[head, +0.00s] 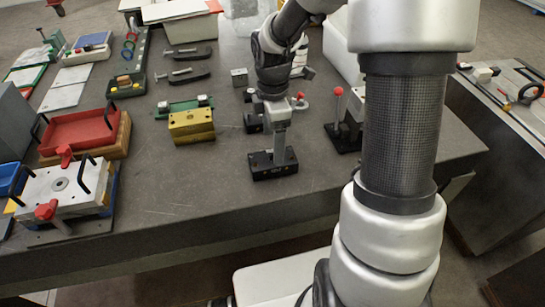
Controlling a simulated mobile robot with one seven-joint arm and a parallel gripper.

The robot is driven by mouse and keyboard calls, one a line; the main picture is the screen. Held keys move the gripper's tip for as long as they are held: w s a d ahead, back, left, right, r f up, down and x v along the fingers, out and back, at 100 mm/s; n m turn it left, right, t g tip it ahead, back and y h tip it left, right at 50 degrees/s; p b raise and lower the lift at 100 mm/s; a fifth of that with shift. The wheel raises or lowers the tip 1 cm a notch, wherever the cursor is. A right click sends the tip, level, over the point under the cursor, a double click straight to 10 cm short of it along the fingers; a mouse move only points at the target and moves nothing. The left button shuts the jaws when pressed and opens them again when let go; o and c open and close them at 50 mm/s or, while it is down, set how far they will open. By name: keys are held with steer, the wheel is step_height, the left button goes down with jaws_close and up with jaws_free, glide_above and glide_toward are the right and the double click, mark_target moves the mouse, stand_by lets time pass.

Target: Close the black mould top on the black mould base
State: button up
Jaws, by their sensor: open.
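A black mould block (261,172) lies flat on the grey table near its front edge, with small light spots on its face. I cannot tell whether it is the base alone or the top seated on the base. My gripper (281,155) points down over the block's middle, its fingers at or just above it. The fingers are open, though the gap between them is hard to see from here. Another small black part (253,123) shows just behind my gripper, partly hidden by it; I cannot tell what it is.
A yellow mould block (192,127) lies left of my gripper, in front of a green part (176,107). A red-knobbed clamp (338,93) stands close on the right. A red tray (80,133) and a white clamped plate (60,187) are far left.

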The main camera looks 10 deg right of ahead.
step_height(320, 180, down, 8)
steer(key=shift+r+b, duration=0.25)
steer(key=shift+b, duration=0.05)
steer(key=c, duration=1.8)
steer(key=shift+r, duration=0.1)
steer(key=shift+c, duration=0.3)
steer(key=shift+r, duration=0.15)
steer(key=shift+r+p, duration=1.3)
steer(key=shift+p, duration=0.1)
steer(key=w+d+r+p, duration=0.1)
steer(key=w+r+p, duration=0.2)
steer(key=w, duration=0.6)
steer(key=w+d+r+p, duration=0.1)
steer(key=w+r+p, duration=0.2)
steer(key=w+r, duration=0.4)
steer(key=w, duration=0.3)
steer(key=shift+r, duration=0.35)
